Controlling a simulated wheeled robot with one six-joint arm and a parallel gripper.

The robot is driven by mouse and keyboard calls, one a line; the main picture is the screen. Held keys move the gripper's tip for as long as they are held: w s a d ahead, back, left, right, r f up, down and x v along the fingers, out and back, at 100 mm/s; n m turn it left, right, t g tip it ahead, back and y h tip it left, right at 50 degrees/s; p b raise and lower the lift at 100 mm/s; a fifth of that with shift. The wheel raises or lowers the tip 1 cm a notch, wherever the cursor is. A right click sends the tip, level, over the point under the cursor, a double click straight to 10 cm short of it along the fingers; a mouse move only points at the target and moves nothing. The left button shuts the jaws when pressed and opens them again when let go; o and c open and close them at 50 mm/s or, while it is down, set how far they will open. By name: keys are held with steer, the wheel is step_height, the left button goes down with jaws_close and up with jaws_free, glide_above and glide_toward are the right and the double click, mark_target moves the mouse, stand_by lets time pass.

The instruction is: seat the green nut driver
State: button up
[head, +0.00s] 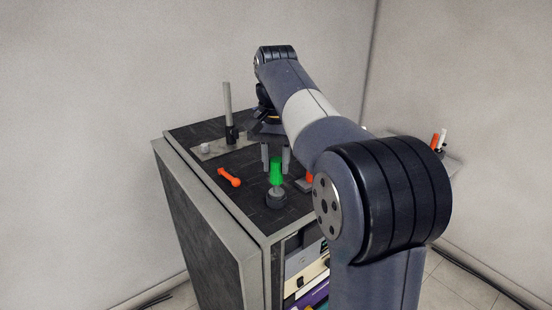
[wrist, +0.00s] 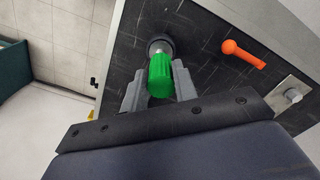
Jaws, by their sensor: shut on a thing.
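The green nut driver (head: 276,171) stands roughly upright, its green handle up, on or just above a dark round holder (head: 277,200) near the front corner of the cabinet top. My gripper (head: 276,158) comes down over it from above, with a finger on each side of the handle. In the wrist view the green handle (wrist: 160,76) lies between the two grey fingers of my gripper (wrist: 160,88), shut on it. The dark holder (wrist: 159,46) shows just beyond the handle. I cannot tell how deep the shaft's tip sits in it.
An orange tool (head: 230,177) lies on the dark cabinet top (head: 250,200) left of the nut driver. A grey plate (head: 212,151) with an upright post (head: 228,108) and a white knob stands behind it. Another orange thing (head: 310,178) is partly hidden by my arm.

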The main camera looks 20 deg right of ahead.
steer(key=shift+f, duration=0.25)
steer(key=shift+c, duration=0.2)
steer(key=o, duration=1.1)
steer(key=shift+r+p, duration=0.3)
steer(key=shift+r, duration=3.45)
step_height(320, 180, down, 8)
steer(key=shift+r+b, duration=0.2)
steer(key=shift+b, duration=0.15)
steer(key=shift+r, duration=0.45)
